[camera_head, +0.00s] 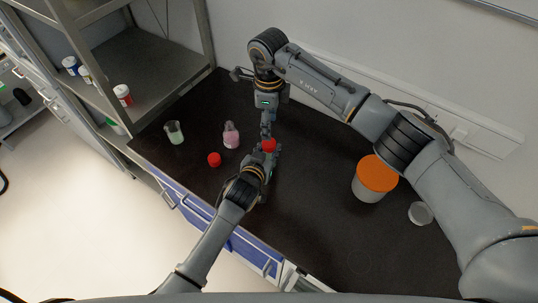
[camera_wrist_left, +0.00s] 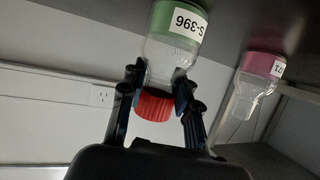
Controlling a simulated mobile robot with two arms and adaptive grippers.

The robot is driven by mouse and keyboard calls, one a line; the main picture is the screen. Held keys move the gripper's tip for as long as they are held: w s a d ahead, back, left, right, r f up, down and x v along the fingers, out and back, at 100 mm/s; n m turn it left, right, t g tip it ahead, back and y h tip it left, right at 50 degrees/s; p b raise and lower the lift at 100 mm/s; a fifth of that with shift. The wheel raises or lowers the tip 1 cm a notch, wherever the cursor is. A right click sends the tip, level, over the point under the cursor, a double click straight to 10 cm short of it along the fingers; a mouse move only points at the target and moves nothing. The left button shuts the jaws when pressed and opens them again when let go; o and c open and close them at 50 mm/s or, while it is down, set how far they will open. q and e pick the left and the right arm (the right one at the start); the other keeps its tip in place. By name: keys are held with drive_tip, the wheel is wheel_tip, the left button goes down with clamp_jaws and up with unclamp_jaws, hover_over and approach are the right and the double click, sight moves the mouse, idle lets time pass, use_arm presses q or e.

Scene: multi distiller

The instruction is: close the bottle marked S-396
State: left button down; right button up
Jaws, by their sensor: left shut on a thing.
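The bottle marked S-396 (camera_wrist_left: 170,45) fills the middle of the left wrist view, which is upside down. It has green contents, a clear neck and a red cap (camera_wrist_left: 154,105) at its mouth. How tightly the cap sits cannot be told. In the head view the cap (camera_head: 268,145) shows just beyond my left gripper (camera_head: 269,158), which hides most of the bottle. My right gripper (camera_head: 267,134) points down right by the cap; its jaws are too small to read.
A pink-filled bottle (camera_head: 231,136), a beaker with green liquid (camera_head: 174,133) and a loose red cap (camera_head: 214,159) stand to the left on the dark table. An orange-lidded tub (camera_head: 368,190) and a small grey lid (camera_head: 420,213) are to the right. A metal shelf (camera_head: 140,65) rises at the left.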

sight(269, 142)
use_arm(q)
drive_tip(key=shift+s+a+f, duration=0.1)
drive_tip(key=shift+s+f, duration=0.05)
drive_tip(key=shift+f, duration=0.25)
use_arm(e)
drive_tip(key=shift+f, duration=4.05)
clamp_jaws()
drive_tip(key=m, duration=0.3)
drive_tip(key=shift+m, duration=0.3)
drive_tip(key=shift+o, duration=0.2)
unclamp_jaws()
